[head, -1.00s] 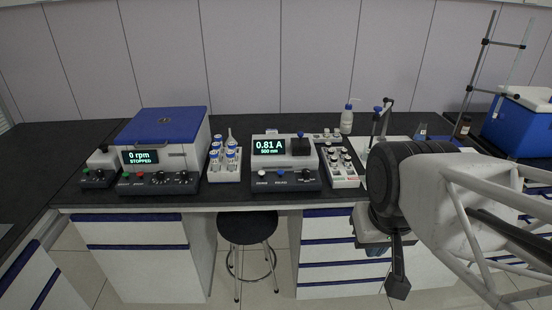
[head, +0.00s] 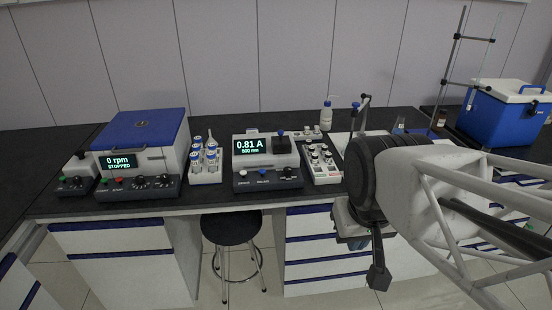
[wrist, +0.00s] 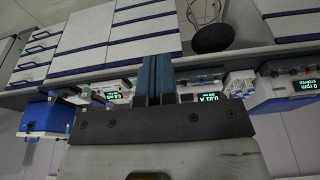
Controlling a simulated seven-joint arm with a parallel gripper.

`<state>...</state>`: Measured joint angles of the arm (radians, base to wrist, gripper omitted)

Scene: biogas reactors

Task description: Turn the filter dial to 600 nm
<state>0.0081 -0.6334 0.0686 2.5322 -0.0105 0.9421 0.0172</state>
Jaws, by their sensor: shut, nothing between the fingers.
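The photometer (head: 250,161) stands on the bench at the middle of the head view. Its screen (head: 250,146) reads 0.81 A above a small nm line that I cannot read surely. Its front panel has a white knob, a blue knob and a black dial (head: 290,172), whose marks are too small to read. My gripper (head: 378,279) hangs in front of the bench, right of the photometer and well apart from it. In the wrist view its two blue fingers (wrist: 153,80) are together and empty. The photometer's screen (wrist: 208,99) shows there upside down, right of the fingers.
A blue-lidded centrifuge (head: 140,145) reading 0 rpm stands left. A vial rack (head: 206,167) and a tray of small bottles (head: 321,163) flank the photometer. A wash bottle (head: 326,115) stands behind. A stool (head: 231,229) is below. A blue cooler (head: 500,115) stands right.

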